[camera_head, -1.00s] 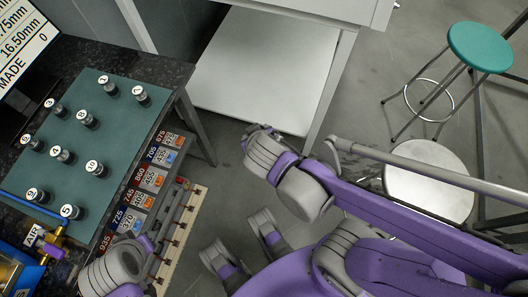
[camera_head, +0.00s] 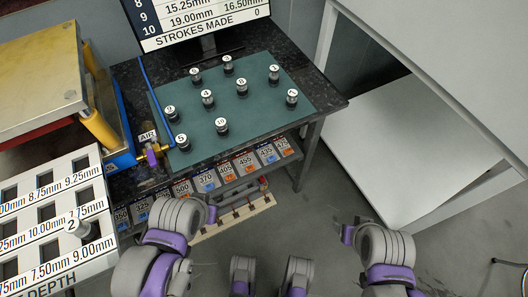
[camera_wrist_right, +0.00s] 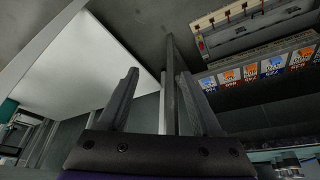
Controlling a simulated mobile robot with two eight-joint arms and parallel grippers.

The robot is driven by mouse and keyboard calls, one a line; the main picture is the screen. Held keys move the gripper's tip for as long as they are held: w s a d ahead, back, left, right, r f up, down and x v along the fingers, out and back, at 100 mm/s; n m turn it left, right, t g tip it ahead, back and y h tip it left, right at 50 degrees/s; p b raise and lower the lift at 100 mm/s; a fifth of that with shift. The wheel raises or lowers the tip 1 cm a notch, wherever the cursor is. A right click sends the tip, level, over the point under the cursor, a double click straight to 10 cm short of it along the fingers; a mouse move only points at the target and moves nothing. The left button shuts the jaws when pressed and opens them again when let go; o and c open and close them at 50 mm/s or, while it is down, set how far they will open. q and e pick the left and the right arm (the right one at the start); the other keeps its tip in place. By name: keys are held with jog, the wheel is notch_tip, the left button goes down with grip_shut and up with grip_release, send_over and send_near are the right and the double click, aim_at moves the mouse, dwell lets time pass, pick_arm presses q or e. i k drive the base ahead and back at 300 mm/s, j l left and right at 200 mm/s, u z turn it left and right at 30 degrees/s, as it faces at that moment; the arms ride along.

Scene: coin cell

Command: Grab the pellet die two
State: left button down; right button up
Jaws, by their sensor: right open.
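The pellet die two (camera_head: 75,226), a small cylinder with a white top marked 2, stands in a white slotted depth rack (camera_head: 104,262) at the lower left of the head view. Its lower part is hidden in the rack. My right gripper (camera_wrist_right: 158,74) shows in the right wrist view with its two dark fingers apart and nothing between them. It is away from the die, which does not show in that view.
Several other numbered dies stand on a green mat (camera_head: 190,105) on the dark bench. A blue-and-yellow press (camera_head: 103,128) stands between mat and rack. A shelf of labelled bins (camera_head: 245,163) runs below the bench edge. A white table (camera_head: 400,150) is at right, with open floor between.

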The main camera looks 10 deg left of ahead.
aim_at(84, 230)
jog(key=k+u, duration=0.3)
jog(key=k+l+u, duration=0.1)
jog(key=u, duration=1.95)
jog(key=i+l+u, duration=0.1)
jog(key=l, duration=0.2)
jog(key=i+l+u, duration=0.15)
jog(key=l, duration=0.15)
